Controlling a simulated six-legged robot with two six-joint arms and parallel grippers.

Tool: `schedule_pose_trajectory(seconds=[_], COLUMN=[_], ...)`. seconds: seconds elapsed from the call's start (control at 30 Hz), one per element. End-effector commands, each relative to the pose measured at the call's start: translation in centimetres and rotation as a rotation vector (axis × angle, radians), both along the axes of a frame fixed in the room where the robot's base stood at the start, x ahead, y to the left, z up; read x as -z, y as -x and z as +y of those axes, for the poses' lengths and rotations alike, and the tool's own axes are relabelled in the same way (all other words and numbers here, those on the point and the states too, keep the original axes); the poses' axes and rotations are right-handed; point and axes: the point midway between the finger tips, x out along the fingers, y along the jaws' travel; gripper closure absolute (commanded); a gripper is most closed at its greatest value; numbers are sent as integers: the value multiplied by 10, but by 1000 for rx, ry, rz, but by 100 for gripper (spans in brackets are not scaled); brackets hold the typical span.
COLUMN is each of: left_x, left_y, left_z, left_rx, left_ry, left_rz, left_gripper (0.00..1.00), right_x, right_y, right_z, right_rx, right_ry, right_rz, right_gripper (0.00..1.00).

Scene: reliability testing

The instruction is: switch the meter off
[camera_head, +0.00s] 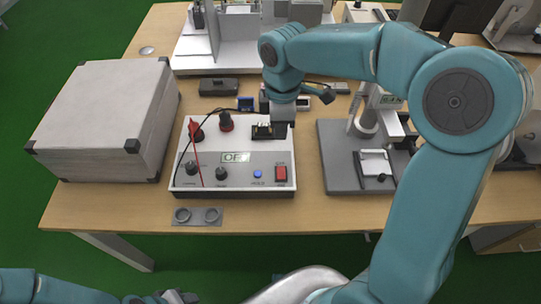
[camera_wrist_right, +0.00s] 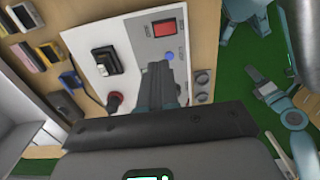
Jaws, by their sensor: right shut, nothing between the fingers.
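The meter is a white box (camera_head: 235,150) on the wooden table, with dark knobs, a red lead, a blue button (camera_head: 257,174) and a small display (camera_head: 235,157). Its red switch (camera_head: 281,174) is at the front right and also shows in the right wrist view (camera_wrist_right: 164,28). My right gripper (camera_head: 282,127) is shut and empty over the back right of the meter. In the right wrist view its fingers (camera_wrist_right: 167,72) overlap the panel close to the blue button; whether they touch is unclear. My left gripper (camera_head: 172,297) shows only partly at the bottom edge.
A grey case (camera_head: 103,120) with black corners stands left of the meter. A grey stand (camera_head: 350,158) is to the right. A small plate with two round pieces (camera_head: 198,216) lies in front. White fixtures (camera_head: 215,50) are behind. The front table strip is mostly clear.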

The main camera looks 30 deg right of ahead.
Motion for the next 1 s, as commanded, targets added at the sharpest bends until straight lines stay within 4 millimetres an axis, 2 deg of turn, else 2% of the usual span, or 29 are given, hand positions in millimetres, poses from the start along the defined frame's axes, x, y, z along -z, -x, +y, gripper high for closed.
schedule_pose_trajectory(seconds=[0.3, 0.47, 0.57, 1.0], left_x=[0, 0, 1, 4], left_y=[0, 0, 0, 0], left_z=[0, 0, 0, 0], left_rx=[1, 1, 1, 1], left_ry=[0, 0, 0, 0], left_rz=[0, 0, 0, 0], left_gripper=[57, 57, 57, 57], right_x=[-3, 2, 15, 106], right_y=[7, 7, 6, 2], right_z=[-3, -2, -2, -1], right_rx=[1, 1, 0, -3], right_ry=[4, 3, 4, 3], right_rz=[0, 2, 3, 5], right_gripper=[100, 100, 100, 100])
